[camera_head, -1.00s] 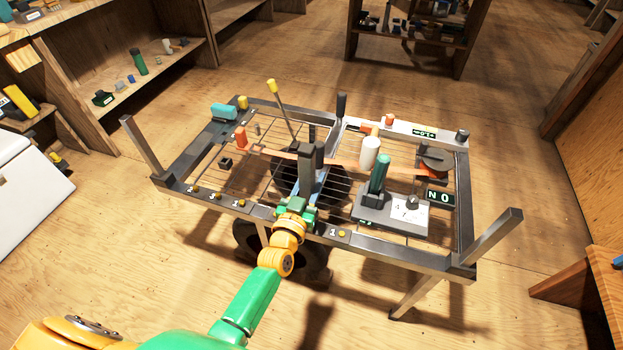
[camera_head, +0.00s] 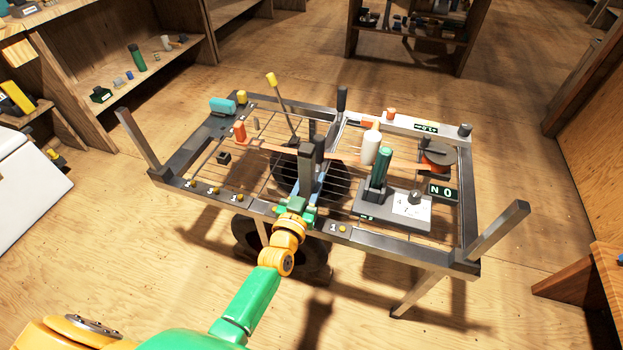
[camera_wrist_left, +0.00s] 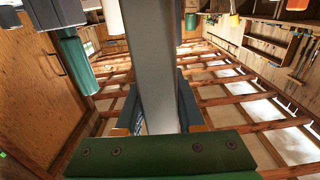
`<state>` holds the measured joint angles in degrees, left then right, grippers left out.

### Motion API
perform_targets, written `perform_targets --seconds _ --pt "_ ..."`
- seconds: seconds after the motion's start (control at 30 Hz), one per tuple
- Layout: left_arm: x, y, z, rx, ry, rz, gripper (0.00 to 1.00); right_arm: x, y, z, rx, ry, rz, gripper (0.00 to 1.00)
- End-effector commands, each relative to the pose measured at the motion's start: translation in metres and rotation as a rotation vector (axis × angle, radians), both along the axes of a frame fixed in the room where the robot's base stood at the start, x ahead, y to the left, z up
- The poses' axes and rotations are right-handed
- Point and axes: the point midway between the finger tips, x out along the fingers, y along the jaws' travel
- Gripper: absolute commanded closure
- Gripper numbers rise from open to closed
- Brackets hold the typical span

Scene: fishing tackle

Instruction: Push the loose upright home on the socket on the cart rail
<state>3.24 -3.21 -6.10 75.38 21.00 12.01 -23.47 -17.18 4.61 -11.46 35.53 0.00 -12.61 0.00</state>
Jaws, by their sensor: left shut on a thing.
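The loose upright, a grey square post (camera_head: 306,172), stands roughly vertical at the cart's near rail (camera_head: 385,242). My left gripper (camera_head: 296,206) is shut on its lower part. In the left wrist view the post (camera_wrist_left: 155,65) runs between the two dark fingers (camera_wrist_left: 158,108). The socket and the post's lower end are hidden behind my gripper, so I cannot tell how far the post sits in it. My right gripper is not in view.
Fixed corner posts rise at the cart's left (camera_head: 141,143) and right (camera_head: 498,230). A grey block (camera_head: 372,208) with a green-handled tool (camera_head: 382,168), a white bottle (camera_head: 370,149) and an orange-red reel (camera_head: 437,157) are on the rack. A white chest (camera_head: 28,185) stands left.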

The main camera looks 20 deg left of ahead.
Motion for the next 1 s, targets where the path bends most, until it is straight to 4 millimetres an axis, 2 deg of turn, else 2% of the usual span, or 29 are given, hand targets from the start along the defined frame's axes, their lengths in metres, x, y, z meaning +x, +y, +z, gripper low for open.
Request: perform_targets --seconds 0.87,0.9,1.0 --pt "0.000 0.000 -0.022 0.001 -0.002 0.000 1.00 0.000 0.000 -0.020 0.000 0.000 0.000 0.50" --pt "0.000 0.000 -0.022 0.001 -0.002 0.000 0.57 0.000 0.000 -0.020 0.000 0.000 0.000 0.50" --pt "0.000 0.000 -0.021 0.001 -0.002 0.000 0.30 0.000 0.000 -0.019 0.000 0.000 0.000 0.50"
